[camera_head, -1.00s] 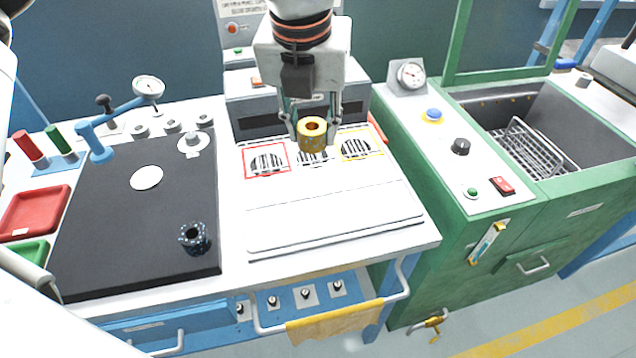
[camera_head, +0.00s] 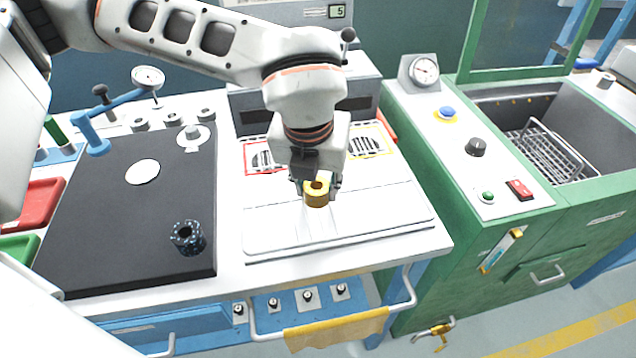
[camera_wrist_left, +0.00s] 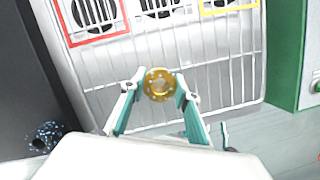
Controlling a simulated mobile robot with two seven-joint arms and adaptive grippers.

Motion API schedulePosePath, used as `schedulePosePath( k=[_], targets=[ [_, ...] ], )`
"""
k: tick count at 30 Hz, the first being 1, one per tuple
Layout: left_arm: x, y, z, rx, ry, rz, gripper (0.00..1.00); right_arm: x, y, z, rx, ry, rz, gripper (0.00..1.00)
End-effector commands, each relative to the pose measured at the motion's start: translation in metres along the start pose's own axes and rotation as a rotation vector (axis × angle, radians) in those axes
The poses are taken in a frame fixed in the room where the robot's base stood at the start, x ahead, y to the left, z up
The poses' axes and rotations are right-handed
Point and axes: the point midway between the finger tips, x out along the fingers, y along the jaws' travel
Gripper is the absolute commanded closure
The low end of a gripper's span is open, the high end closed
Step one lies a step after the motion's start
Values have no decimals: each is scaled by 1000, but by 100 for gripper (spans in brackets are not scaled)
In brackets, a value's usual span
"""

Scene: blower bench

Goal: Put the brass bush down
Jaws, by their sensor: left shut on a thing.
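The brass bush (camera_head: 317,193) is a short gold ring with a dark bore, upright in my left gripper (camera_head: 316,187). In the left wrist view the bush (camera_wrist_left: 160,85) sits between the two teal-lined fingers of my left gripper (camera_wrist_left: 158,88), which is shut on it. It is over the front part of the white blower bench top (camera_head: 390,205). I cannot tell whether its underside touches the surface. My right gripper is not recognisable in either view.
A dark speckled ring (camera_head: 187,238) stands on the black mat (camera_head: 110,230) to the left. Red-framed (camera_head: 262,157) and yellow-framed (camera_head: 368,143) vents lie behind the gripper. A green washing unit (camera_head: 480,220) stands to the right. The white top around the bush is clear.

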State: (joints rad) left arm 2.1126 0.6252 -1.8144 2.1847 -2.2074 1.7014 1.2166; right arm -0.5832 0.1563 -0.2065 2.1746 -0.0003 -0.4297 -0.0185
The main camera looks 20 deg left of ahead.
Motion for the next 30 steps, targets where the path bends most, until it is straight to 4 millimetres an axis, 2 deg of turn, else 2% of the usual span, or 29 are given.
schedulePosePath(
  k=[9, 10, 12, 23, 26, 30],
  targets=[
    [1, 0, 0, 0, -2, -1, 98, 1, 1, -1, 1, 2, 2, 60],
    [2, 0, 0, 0, -2, 0, 67, 1, 1, -1, 1, 2, 2, 60],
    [1, 0, 0, 0, -2, 0, 53, 1, 1, -1, 0, 2, 3, 60],
    [-1, 0, 1, -1, -3, 0, 53, 1, 4, -1, -1, 1, 7, 60],
    [-10, 0, 2, -1, -6, -1, 53, 1, 5, -5, -3, 6, 9, 60],
    [-34, 0, 2, -1, -10, -3, 53, 0, 8, -12, -5, 16, 13, 60]
  ],
)
